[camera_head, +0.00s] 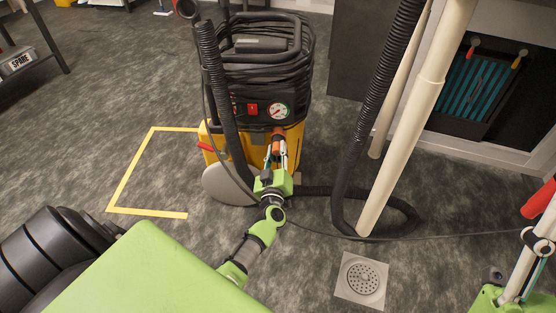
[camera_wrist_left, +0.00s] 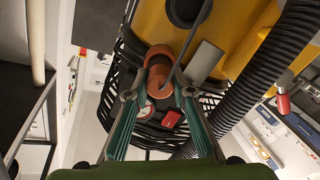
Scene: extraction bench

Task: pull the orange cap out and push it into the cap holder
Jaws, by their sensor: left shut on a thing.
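The orange cap (camera_head: 277,142) is at the front of a yellow and black extraction machine (camera_head: 291,159). In the left wrist view the orange cap (camera_wrist_left: 158,78) sits between the two fingertips. My left gripper (camera_head: 279,158) is shut on it; it also shows in the left wrist view (camera_wrist_left: 158,94). I cannot tell whether the cap is still seated or free. A dark round opening (camera_wrist_left: 185,9) and a grey plate (camera_wrist_left: 206,62) show on the yellow body. I cannot make out which part is the cap holder. My right gripper (camera_head: 538,235) is partly cut off at the right edge.
A black ribbed hose (camera_head: 378,85) and a cream pipe (camera_head: 411,125) stand right of the machine. A thin cable runs over the floor. Yellow tape (camera_head: 131,168) marks floor at left. A floor drain (camera_head: 362,279) lies in front. A red object (camera_head: 539,200) is near my right gripper.

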